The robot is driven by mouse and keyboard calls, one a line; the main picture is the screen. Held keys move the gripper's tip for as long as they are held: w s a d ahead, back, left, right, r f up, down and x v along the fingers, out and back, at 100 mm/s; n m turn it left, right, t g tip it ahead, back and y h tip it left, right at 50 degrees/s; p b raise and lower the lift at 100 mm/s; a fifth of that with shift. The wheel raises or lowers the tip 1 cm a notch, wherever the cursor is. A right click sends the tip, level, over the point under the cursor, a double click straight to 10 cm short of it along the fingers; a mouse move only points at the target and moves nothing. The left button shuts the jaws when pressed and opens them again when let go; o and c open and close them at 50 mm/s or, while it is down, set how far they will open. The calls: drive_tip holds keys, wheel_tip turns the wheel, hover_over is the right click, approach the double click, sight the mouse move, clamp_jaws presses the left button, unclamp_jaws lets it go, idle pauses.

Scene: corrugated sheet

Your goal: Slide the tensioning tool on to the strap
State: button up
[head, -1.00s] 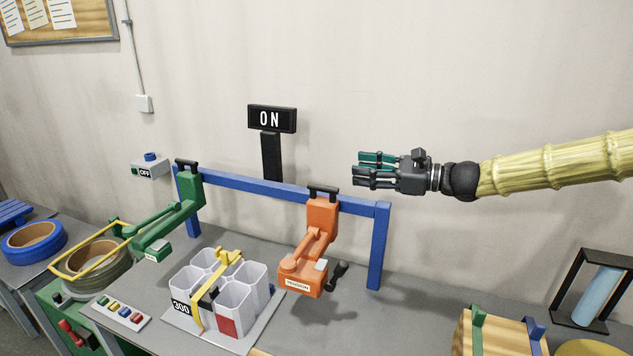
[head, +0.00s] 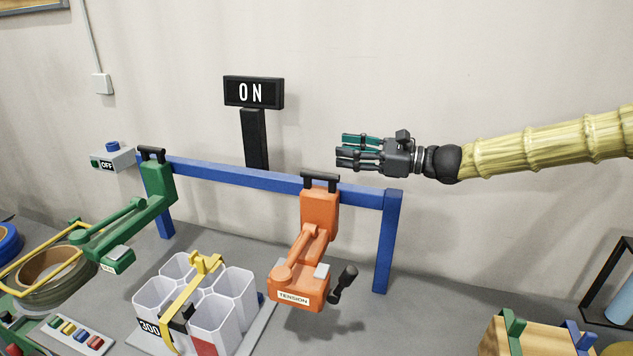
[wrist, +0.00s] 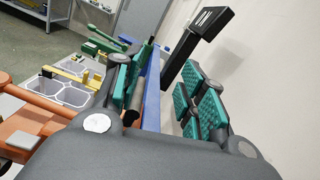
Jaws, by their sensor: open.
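The orange tensioning tool (head: 303,285), labelled TENSION, hangs on the blue rail (head: 270,183) by an arm with a black handle (head: 320,180) on top. A black lever sticks out at its right. The yellow strap (head: 188,296) passes over a bundle of white hexagonal tubes (head: 233,290) on the bench, left of the tool. My gripper (head: 345,153) is open and empty, above and slightly right of the black handle, pointing left. In the wrist view, its teal finger pads (wrist: 163,98) are apart, with the blue rail between them. The tool's orange body (wrist: 30,122) shows at the left edge there.
A green tool (head: 130,218) hangs on the rail's left part. A black ON sign (head: 254,93) stands behind the rail. A wooden block with green and blue clips (head: 535,335) sits at the lower right.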

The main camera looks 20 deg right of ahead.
drive_tip(key=p, duration=0.2)
approach(318, 176)
drive_tip(key=w+a, duration=0.2)
drive_tip(key=shift+w+f+p+x, duration=0.15)
drive_tip(key=shift+p+x, duration=0.4)
drive_tip(key=shift+x, duration=1.35)
drive_tip(key=shift+w+f+p+x, duration=0.15)
drive_tip(key=shift+p+x, duration=0.4)
drive_tip(key=shift+x, duration=1.3)
drive_tip(key=shift+d, duration=0.15)
drive_tip(key=shift+c, duration=0.5)
clamp_jaws()
